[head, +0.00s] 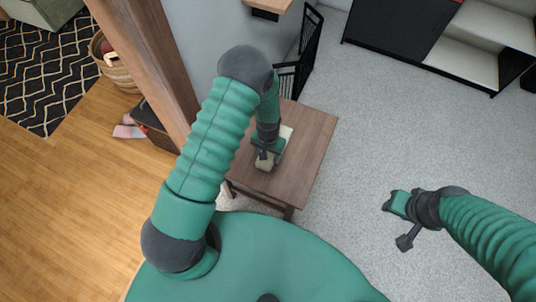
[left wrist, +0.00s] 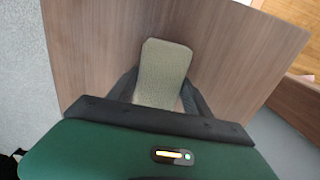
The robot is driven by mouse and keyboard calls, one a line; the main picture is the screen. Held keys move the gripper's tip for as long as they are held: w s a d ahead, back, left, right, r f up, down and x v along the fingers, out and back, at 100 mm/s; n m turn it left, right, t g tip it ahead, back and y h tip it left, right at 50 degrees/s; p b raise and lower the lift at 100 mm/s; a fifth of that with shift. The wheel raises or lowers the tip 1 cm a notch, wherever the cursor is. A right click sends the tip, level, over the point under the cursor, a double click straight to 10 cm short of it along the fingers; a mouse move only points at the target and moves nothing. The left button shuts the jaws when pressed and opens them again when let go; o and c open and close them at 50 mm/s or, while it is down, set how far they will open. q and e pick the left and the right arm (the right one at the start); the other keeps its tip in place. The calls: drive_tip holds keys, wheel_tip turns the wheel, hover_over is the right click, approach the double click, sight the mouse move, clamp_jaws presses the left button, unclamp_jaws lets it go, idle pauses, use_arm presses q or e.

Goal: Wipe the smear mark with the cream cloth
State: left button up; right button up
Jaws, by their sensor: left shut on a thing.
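The cream cloth (head: 264,163) is a small pad-like piece at the small brown wooden table (head: 316,128). It also shows in the left wrist view (left wrist: 163,68), between my two dark fingers. My left gripper (head: 265,156) is shut on the cloth, low over the tabletop; I cannot tell whether the cloth touches the wood. A pale patch (head: 287,131) shows just behind the gripper, partly hidden by it; I cannot tell whether it is the smear mark. The left wrist view shows no clear smear. My right gripper (head: 396,222) is open and empty over the grey carpet.
A wooden post (head: 155,60) stands left of the table. A black metal chair (head: 303,55) is behind it. A basket (head: 112,65) and a patterned rug (head: 48,75) lie further left. A dark shelf unit (head: 400,30) is at the back right. The grey carpet to the right is clear.

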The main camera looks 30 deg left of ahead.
use_arm(q)
drive_tip(key=shift+w+r+p, duration=0.15)
drive_tip(key=shift+r+p, duration=0.45)
drive_tip(key=shift+r, duration=0.25)
drive_tip(key=shift+r+p, duration=1.75)
drive_tip(key=shift+r, duration=0.5)
